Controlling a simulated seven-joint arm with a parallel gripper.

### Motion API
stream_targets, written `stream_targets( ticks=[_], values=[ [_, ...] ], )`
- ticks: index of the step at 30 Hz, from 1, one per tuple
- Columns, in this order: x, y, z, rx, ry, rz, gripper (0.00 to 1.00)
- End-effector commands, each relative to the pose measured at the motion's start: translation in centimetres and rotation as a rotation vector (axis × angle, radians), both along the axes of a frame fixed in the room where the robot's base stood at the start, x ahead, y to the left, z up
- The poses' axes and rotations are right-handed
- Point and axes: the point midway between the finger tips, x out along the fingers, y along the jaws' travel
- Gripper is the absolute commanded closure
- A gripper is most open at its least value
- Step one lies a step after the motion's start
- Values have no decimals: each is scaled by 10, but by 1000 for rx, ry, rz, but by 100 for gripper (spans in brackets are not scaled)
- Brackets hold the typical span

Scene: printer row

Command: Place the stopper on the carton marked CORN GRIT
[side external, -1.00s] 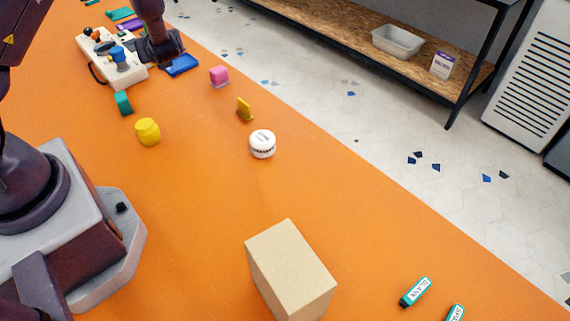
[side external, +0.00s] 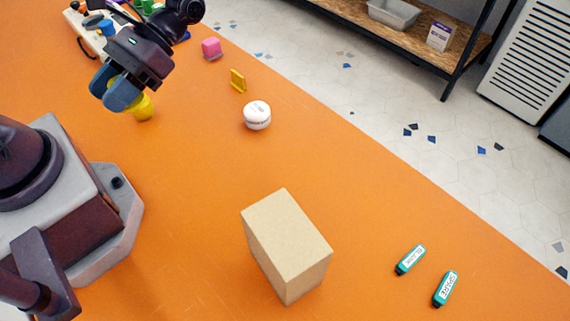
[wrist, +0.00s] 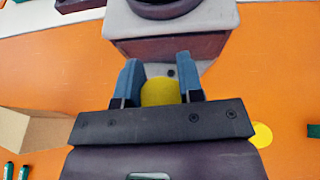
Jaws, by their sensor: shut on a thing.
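My gripper (side external: 112,92) is raised above the orange table in the side external view, left of the carton. In the wrist view its blue fingers (wrist: 160,85) are shut on a yellow thing (wrist: 160,92), probably the stopper. A plain tan carton (side external: 286,240) stands upright at the front centre of the table. It also shows at the left edge of the wrist view (wrist: 40,128). No marking shows on its visible faces, so I cannot read CORN GRIT.
Two teal labelled sticks (side external: 410,260) (side external: 446,289) lie right of the carton. The table between tin and carton is clear.

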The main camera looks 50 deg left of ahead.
Motion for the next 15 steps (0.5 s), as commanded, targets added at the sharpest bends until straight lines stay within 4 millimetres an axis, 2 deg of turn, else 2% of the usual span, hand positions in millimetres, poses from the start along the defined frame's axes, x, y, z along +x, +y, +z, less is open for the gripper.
stream_targets(
  ticks=[1, 6, 12, 15],
  values=[
    [-8, -19, 5, -1, -2, 92, 89],
    [-28, -84, 23, 3, -4, 390, 89],
    [-40, -150, 49, 5, -10, 689, 89],
    [-40, -175, 63, 4, -13, 813, 89]
  ],
)
